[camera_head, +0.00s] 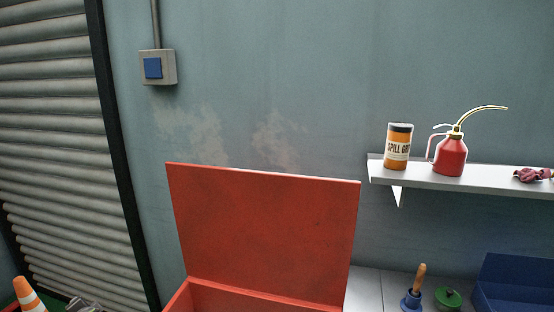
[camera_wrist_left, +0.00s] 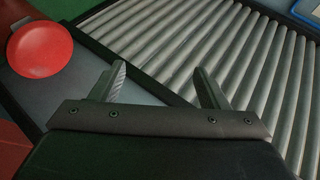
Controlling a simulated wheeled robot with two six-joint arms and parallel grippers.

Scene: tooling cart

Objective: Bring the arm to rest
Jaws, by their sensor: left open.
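My left gripper (camera_wrist_left: 163,88) shows in the left wrist view with its two fingers spread wide apart. Nothing is between them. Neither gripper appears in the head view, and my right gripper is in no view.
A red chest (camera_head: 265,235) stands with its lid up. A wall shelf (camera_head: 450,178) holds a spill can (camera_head: 397,150), a red oiler (camera_head: 450,155) and a rag (camera_head: 533,175). A plunger-like tool (camera_head: 412,297), a green object (camera_head: 448,299) and a blue bin (camera_head: 515,285) sit below. A red disc (camera_wrist_left: 40,49) is upper left.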

